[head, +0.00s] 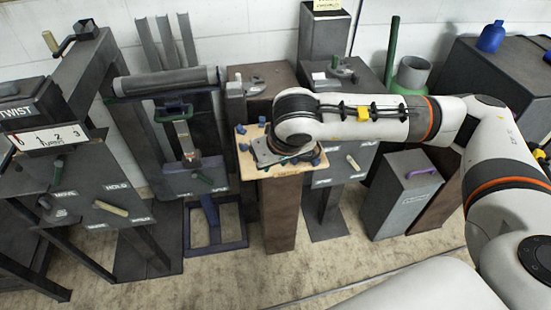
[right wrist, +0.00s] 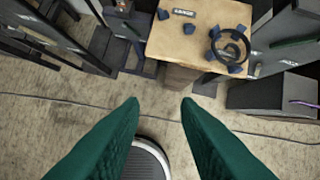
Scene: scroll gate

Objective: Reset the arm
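My right arm (head: 375,118) reaches in from the right in the head view. Its wrist end appears over a wooden-topped pedestal, and its fingers cannot be made out there. In the right wrist view my right gripper (right wrist: 160,102) shows two green fingers spread well apart, with nothing held between them. The wooden board (right wrist: 194,48) lies beyond the fingertips, apart from them. It carries several blue pieces and a dark ring (right wrist: 230,46). In the head view the board (head: 278,169) is partly hidden by my wrist. My left arm and gripper are not in view.
A crank stand (head: 85,62), a TWIST box (head: 20,108) and a panel with levers (head: 95,190) stand at the left. A scroll-like roller frame (head: 165,82) stands beside them. A grey box with a purple handle (head: 402,192) stands right of the pedestal. The front floor (head: 220,280) is clear.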

